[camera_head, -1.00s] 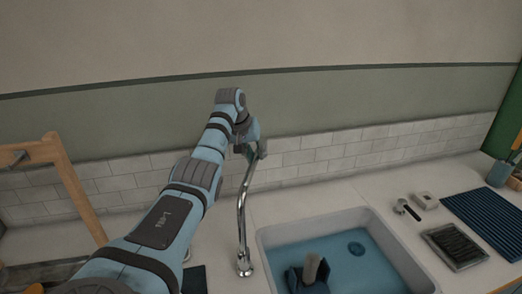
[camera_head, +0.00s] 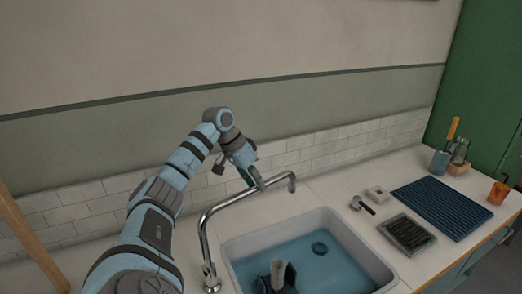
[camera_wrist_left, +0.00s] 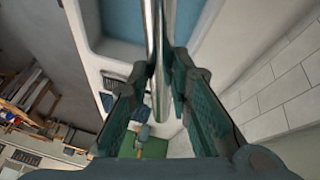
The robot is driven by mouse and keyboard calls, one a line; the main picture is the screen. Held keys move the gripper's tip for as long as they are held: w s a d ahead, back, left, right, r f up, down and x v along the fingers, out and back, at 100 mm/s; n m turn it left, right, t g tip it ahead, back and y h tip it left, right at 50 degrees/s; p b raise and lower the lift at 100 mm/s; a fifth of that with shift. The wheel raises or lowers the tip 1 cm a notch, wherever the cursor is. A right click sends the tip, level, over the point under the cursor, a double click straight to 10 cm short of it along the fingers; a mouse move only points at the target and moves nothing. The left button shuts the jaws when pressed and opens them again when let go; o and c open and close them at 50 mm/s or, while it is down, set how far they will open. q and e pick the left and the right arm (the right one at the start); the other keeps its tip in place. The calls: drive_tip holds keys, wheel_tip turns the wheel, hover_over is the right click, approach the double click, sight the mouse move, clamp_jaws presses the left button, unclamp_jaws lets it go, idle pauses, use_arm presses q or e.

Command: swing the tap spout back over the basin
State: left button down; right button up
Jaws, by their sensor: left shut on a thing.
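The chrome tap spout (camera_head: 236,200) rises from its base at the basin's left and bends right. Its down-turned end (camera_head: 292,184) shows against the counter and tiles behind the basin's back rim; I cannot tell how far over the basin it is. My left gripper (camera_head: 259,184) is shut on the spout's upper run, short of its end. In the left wrist view the spout (camera_wrist_left: 153,30) passes between the two fingers of the gripper (camera_wrist_left: 160,68). The white basin (camera_head: 355,236) has a blue floor or water with a dark drain.
Right of the basin are a small black-handled tool (camera_head: 363,204), a white block (camera_head: 378,193), a dark tray (camera_head: 407,236) and a ribbed blue mat (camera_head: 443,207). A tiled wall (camera_head: 330,148) stands close behind.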

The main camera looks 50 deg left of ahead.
use_arm(q)
drive_tip(key=shift+s+d+m+g+h+p, duration=0.15)
drive_tip(key=shift+d+m+h+p, duration=0.1)
drive_tip(key=shift+d+m, duration=0.6)
drive_tip(key=shift+s+d+m+g+h+p, duration=0.2)
drive_tip(key=shift+d+m, duration=0.25)
drive_tip(key=shift+d, duration=0.75)
drive_tip(key=shift+w, duration=0.15)
drive_tip(key=c, duration=1.7)
unclamp_jaws()
drive_tip(key=shift+o, duration=1.2)
drive_tip(key=shift+d+r, duration=0.1)
drive_tip(key=v, duration=1.2)
drive_tip(key=shift+s, duration=0.2)
